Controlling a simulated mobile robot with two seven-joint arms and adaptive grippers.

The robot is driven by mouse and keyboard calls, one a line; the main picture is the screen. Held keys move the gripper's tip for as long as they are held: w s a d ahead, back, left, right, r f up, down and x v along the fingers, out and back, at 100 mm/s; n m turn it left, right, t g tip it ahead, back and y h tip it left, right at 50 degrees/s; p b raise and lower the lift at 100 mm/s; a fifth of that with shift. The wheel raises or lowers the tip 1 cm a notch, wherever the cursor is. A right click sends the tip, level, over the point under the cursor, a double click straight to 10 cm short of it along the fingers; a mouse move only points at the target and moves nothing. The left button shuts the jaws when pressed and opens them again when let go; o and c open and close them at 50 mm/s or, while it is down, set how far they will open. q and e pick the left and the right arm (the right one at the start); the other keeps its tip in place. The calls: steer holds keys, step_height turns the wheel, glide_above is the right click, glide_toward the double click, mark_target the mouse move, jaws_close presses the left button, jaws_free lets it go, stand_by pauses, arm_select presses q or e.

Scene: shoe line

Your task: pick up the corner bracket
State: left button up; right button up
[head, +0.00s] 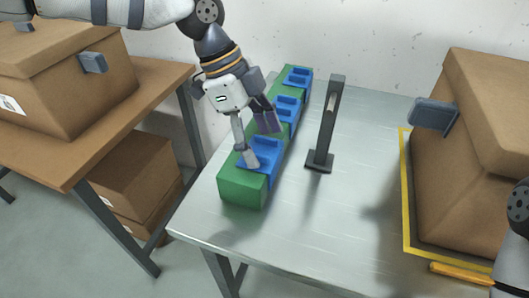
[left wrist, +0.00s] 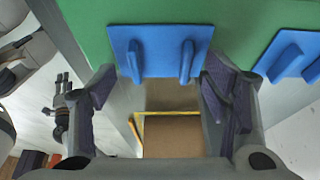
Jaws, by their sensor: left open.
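Several blue plates with upright lugs sit along a green beam (head: 240,188). I take the nearest blue piece (head: 267,147) to be the corner bracket, though its shape alone does not settle this. My left gripper (head: 258,138) is open and over this piece, its fingers partly hiding it. In the left wrist view, the blue piece (left wrist: 160,42) shows two lugs and lies flat on the green beam (left wrist: 240,15), ahead of the open left gripper (left wrist: 158,82). My right gripper (left wrist: 64,88) appears small at the left of that view; its jaw state is unclear.
A dark upright post (head: 325,125) stands on the metal table (head: 350,215), right of the beam. A large cardboard box (head: 470,150) stands inside a yellow border (head: 406,215) at right. Another box (head: 70,90) is on a wooden table at left. The table's front middle is clear.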

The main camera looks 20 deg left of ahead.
arm_select(q)
steer(key=c, duration=1.2)
steer(key=shift+c, duration=0.2)
